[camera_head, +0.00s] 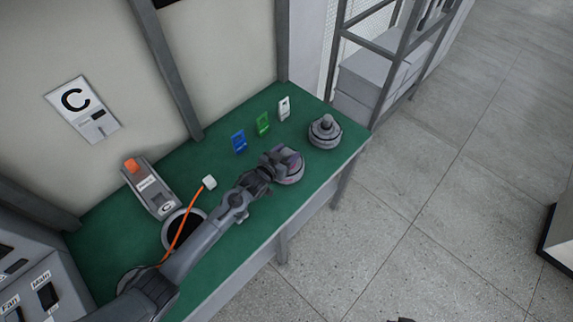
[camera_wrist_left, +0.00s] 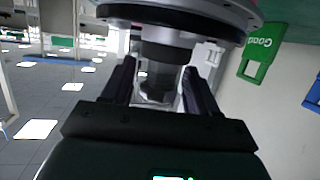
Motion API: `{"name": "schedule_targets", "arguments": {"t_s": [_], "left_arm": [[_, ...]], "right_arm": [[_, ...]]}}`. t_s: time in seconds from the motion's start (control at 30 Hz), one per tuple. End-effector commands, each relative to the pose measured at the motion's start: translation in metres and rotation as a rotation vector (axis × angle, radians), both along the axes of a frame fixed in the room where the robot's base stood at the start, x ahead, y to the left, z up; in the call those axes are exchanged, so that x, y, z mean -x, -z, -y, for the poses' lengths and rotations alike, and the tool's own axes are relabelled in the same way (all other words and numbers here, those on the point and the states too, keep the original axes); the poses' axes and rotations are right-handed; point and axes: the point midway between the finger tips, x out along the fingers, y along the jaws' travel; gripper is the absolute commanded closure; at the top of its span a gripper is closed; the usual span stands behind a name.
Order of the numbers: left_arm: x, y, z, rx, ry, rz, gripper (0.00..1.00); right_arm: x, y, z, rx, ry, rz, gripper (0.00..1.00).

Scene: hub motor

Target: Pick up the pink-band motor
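The pink-band motor (camera_head: 291,168) sits on the green table with a faint pinkish band on its grey body. My left gripper (camera_head: 267,165) is at it, covering part of its left side. In the left wrist view the motor's disc (camera_wrist_left: 180,14) fills the top, and its narrower shaft end (camera_wrist_left: 160,85) lies between the two fingers of my left gripper (camera_wrist_left: 158,75). The fingers stand apart with small gaps beside the shaft; firm contact does not show. A second grey motor (camera_head: 325,131) stands upright to the right, apart from the gripper.
Blue (camera_head: 239,141), green (camera_head: 263,124) and white (camera_head: 284,108) tags stand behind the motors. A device with an orange top (camera_head: 150,187), a dark-centred ring (camera_head: 176,237) and an orange cable (camera_head: 187,228) lie left. A small dark shape at the bottom edge may be my right gripper.

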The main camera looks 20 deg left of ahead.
Motion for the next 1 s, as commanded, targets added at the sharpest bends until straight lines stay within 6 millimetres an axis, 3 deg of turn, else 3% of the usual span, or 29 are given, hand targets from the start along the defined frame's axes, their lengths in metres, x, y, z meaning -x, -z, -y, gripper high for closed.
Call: {"name": "schedule_targets", "arguments": {"t_s": [0.03,0.37,1.0], "left_arm": [[0.0,0.0,0.0,0.0,0.0,0.0,0.49],[0.0,0.0,0.0,0.0,0.0,0.0,1.0],[-0.002,-0.011,0.0,0.002,0.0,0.011,1.0]], "right_arm": [[0.0,0.0,0.0,0.0,0.0,0.0,1.0],[0.0,0.0,0.0,0.0,0.0,-0.001,1.0],[0.0,-0.001,0.0,0.0,0.0,-0.001,1.0]]}}
